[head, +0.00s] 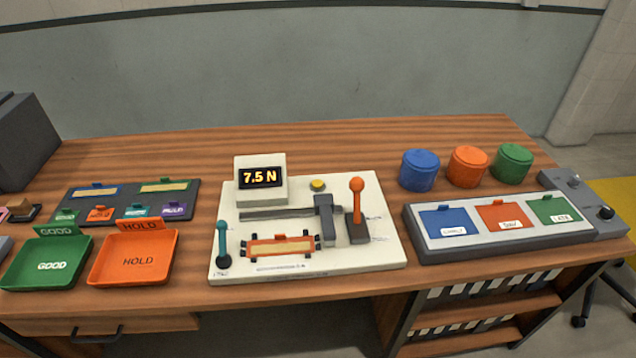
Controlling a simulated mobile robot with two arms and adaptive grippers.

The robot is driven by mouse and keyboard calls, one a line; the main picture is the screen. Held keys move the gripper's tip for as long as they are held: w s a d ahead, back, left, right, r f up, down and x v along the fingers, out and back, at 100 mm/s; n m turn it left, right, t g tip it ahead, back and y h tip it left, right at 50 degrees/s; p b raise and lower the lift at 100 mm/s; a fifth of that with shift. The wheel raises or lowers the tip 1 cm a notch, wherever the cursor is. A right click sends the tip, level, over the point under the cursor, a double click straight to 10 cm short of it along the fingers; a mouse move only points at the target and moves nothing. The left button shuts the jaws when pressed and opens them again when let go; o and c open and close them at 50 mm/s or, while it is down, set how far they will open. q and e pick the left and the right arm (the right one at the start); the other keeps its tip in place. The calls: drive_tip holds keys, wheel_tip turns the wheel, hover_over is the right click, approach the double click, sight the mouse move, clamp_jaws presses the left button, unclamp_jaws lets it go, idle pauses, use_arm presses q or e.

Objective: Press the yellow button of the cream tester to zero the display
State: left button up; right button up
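The cream tester (350,262) lies flat in the middle of the wooden bench. Its display (260,177) stands at the tester's back left and reads 7.5 N in lit digits. The yellow button (318,184) sits on the tester's back edge, just right of the display, and nothing covers it. An orange-knobbed lever (357,205) stands upright to the right of the button. A teal lever (222,243) stands at the tester's left edge. An orange and cream piece (281,247) sits in the tester's front holder. Neither of my grippers shows in the head view.
A green GOOD tray (20,280) and an orange HOLD tray (103,279) stand left of the tester. A dark board (187,196) lies behind them. Blue (420,172), orange (467,168) and green (513,164) canisters stand at the back right, behind a grey panel (425,240).

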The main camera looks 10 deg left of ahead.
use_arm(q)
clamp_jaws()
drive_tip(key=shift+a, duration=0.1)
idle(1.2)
